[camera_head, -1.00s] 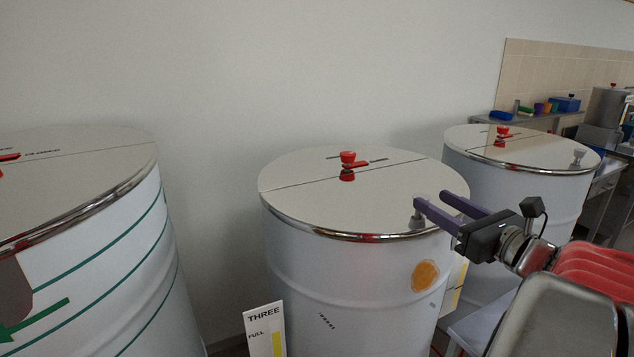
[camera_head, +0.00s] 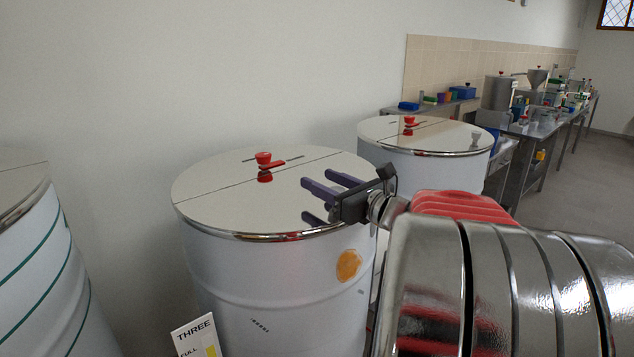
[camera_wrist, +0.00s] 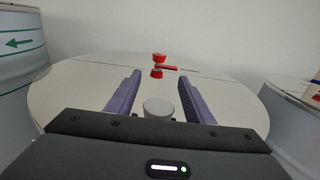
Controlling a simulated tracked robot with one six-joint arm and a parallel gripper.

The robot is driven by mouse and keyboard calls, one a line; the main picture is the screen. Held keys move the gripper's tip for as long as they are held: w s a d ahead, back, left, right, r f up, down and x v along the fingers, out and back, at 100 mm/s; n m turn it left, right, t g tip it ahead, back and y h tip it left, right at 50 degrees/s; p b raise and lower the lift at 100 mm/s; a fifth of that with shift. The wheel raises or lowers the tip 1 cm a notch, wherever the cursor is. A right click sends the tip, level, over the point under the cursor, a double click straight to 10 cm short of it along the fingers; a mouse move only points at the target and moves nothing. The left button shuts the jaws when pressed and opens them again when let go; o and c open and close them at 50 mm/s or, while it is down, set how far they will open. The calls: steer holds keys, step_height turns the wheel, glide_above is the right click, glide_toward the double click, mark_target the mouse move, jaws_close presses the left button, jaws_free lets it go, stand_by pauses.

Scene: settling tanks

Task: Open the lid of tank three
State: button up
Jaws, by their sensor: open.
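Tank three (camera_head: 262,285) is a white drum with a label reading THREE (camera_head: 196,335) at its lower left and an orange round patch on its side. Its pale lid (camera_head: 225,183) lies flat and closed, with a seam across it and a red knob and clasp (camera_head: 264,168) near the middle. My gripper (camera_head: 318,200) is open at the lid's right front edge, its purple fingers pointing left. In the wrist view, a pale round knob (camera_wrist: 158,107) on the lid sits between the two open fingers, not gripped. In the head view the gripper hides this knob.
Another white tank (camera_head: 425,165) with a red knob stands behind to the right. A green-striped tank (camera_head: 45,275) stands at the left. Steel counters (camera_head: 520,165) with equipment run along the wall at right. Floor there is open.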

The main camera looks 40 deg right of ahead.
steer(key=shift+c, duration=0.5)
jaws_close()
